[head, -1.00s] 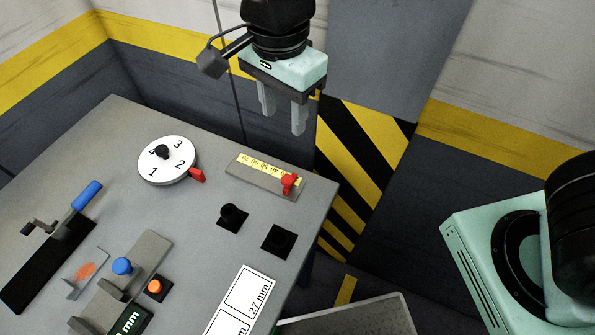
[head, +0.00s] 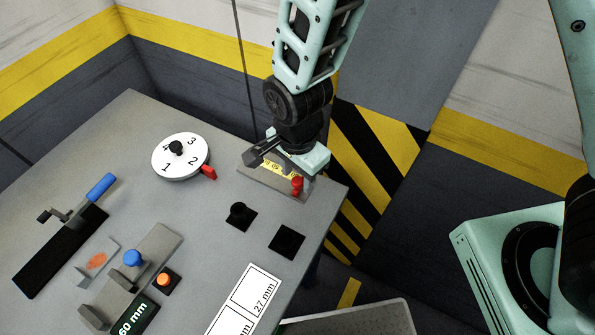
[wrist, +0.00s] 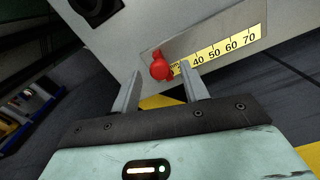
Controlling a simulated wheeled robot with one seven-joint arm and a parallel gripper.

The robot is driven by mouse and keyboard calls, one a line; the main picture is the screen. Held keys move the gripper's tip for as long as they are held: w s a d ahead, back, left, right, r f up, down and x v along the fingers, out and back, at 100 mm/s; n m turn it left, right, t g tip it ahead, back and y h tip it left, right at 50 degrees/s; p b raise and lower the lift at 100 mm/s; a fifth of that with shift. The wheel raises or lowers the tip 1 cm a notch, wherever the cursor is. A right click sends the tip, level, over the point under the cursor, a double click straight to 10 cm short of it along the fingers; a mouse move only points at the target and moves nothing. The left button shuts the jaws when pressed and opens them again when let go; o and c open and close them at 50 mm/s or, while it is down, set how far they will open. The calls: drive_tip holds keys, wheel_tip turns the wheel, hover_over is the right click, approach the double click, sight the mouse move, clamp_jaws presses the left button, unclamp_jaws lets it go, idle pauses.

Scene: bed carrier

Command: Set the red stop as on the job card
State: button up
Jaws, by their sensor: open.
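The red stop (head: 297,186) is a small red knob at the right end of a grey rail with a yellow millimetre scale (head: 271,167) in the head view. In the wrist view the red stop (wrist: 160,67) stands between the open fingers of my gripper (wrist: 160,82), beyond their tips or level with them; I cannot tell if they touch. The scale (wrist: 222,47) there reads 40 to 70 to the right of the stop, and the stop hides the lower numbers. The job card (head: 243,305) is white, lies at the table's front, and shows "27 mm" in one box.
A numbered dial (head: 180,157) with a red pointer stands left of the rail. Two black fixtures (head: 238,214) sit in front of it. A blue-handled lever (head: 101,187), a blue knob (head: 133,258) and an orange button (head: 163,280) are further left.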

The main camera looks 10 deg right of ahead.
drive_tip(key=shift+f, duration=0.2)
clamp_jaws()
drive_tip(key=p, duration=0.2)
hover_over(258, 172)
idle(0.3)
unclamp_jaws()
drive_tip(key=shift+r, duration=0.1)
wheel_tip(258, 172, up, 17)
drive_tip(key=b, duration=0.2)
drive_tip(key=shift+b, duration=0.3)
drive_tip(key=shift+r, duration=0.1)
